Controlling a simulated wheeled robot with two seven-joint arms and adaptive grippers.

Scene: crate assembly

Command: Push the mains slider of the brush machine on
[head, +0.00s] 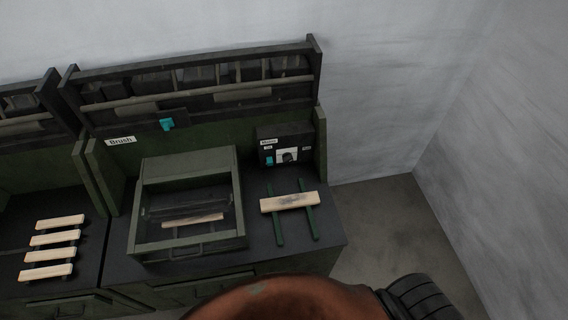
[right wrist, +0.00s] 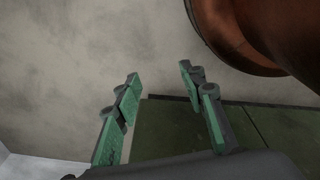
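The brush machine (head: 241,210) is a dark green box with a clear front, under a "Brush" label. To its right a black control box (head: 297,134) stands against the back panel. A small teal slider (head: 269,161) sits on its left side under a small label that seems to read "Mains". I cannot tell its exact position. A dark knob (head: 289,156) on a white plate is beside it. My right gripper (right wrist: 159,73) is open and empty in the right wrist view, with the slider out of that view. My left gripper is in neither view.
A wooden block (head: 289,202) lies across two green rails (head: 277,228) in front of the control box. A teal part (head: 167,124) hangs on the upper panel. Several wooden slats (head: 55,239) lie on the left bench. Bare floor (head: 385,225) is right of the bench.

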